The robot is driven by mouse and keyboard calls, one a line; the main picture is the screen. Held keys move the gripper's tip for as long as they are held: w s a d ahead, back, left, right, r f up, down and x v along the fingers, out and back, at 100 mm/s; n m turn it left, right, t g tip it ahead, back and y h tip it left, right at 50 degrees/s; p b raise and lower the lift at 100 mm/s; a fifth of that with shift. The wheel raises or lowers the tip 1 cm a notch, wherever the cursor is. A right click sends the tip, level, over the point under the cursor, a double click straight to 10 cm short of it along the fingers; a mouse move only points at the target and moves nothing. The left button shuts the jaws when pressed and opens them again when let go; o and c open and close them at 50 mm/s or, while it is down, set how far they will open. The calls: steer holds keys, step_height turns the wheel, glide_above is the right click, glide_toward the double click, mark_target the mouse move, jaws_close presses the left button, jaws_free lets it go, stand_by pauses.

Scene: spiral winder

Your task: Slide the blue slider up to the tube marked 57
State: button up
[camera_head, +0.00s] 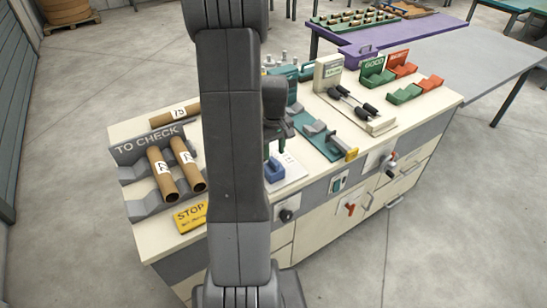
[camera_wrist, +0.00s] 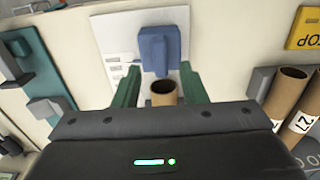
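The blue slider (camera_wrist: 158,48) stands on a white plate with printed marks (camera_wrist: 112,36) in the wrist view. Part of it shows in the head view (camera_head: 274,170), beside my arm. The open end of a brown tube (camera_wrist: 163,89) sits just in front of the slider; its label is hidden, and I cannot tell whether they touch. My gripper (camera_wrist: 159,86) is open, with one green finger on each side of this tube and gaps between. In the head view my arm hides most of this spot.
A grey TO CHECK rack (camera_head: 130,150) at the left holds labelled brown tubes (camera_head: 162,174). Another tube (camera_head: 174,116) lies behind it. A yellow STOP sign (camera_head: 190,217) is at the front edge. A teal device (camera_head: 318,135) stands right of the slider.

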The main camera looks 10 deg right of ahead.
mark_target(274, 160)
steer(key=shift+f, duration=2.25)
jaws_close()
